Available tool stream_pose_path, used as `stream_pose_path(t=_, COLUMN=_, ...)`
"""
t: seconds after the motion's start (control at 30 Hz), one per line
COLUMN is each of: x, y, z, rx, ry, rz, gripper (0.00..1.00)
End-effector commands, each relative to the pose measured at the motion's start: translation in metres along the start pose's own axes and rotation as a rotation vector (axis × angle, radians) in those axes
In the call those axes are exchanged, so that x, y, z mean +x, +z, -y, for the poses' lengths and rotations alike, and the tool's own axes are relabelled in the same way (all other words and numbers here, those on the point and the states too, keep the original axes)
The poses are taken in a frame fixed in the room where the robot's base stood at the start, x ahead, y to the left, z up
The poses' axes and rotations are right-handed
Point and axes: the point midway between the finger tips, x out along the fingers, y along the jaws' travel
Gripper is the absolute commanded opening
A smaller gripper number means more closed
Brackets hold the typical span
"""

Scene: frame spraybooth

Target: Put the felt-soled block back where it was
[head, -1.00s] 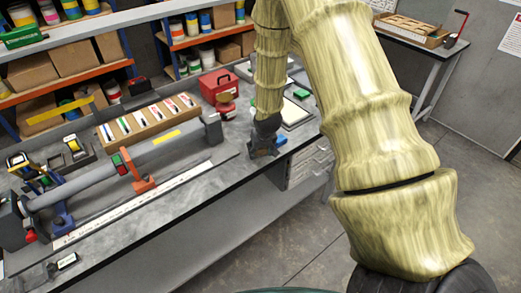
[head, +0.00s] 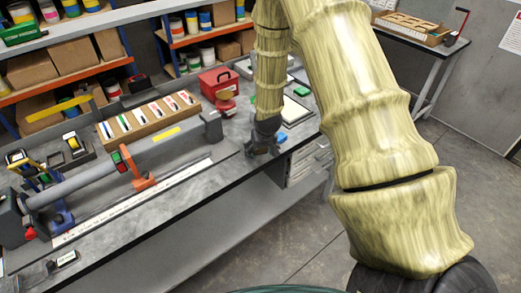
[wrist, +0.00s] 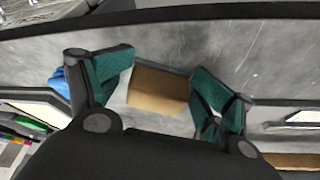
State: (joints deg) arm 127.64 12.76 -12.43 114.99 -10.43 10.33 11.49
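The felt-soled block (wrist: 158,90) shows in the wrist view as a plain tan block with a thin dark strip along its far edge. It lies between the two teal-padded fingers of my gripper (wrist: 163,72). The finger ends meet the block's left and right far corners, so the gripper appears shut on it. Whether the block touches the bench is hard to tell. In the head view my gripper (head: 264,150) is small and dark, low over the right part of the grey bench (head: 205,180), and the block cannot be made out.
A blue object (head: 282,137) lies just right of my gripper. A pale board (head: 296,110) and a red box (head: 219,83) are behind it. To the left are a tray of coloured strips (head: 150,118) and a long grey bar (head: 80,185).

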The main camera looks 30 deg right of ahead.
Motion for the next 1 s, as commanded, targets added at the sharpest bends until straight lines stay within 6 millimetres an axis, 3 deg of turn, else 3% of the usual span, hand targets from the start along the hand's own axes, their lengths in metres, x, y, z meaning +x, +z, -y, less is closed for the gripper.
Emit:
stream_pose_path(t=0.37, x=-0.016, y=-0.008, z=0.0, rx=-0.001, ry=-0.001, rz=-0.006, gripper=0.74)
stream_pose_path(t=1.0, x=-0.087, y=-0.008, z=0.001, rx=0.0, ry=-0.001, rz=-0.008, gripper=0.74)
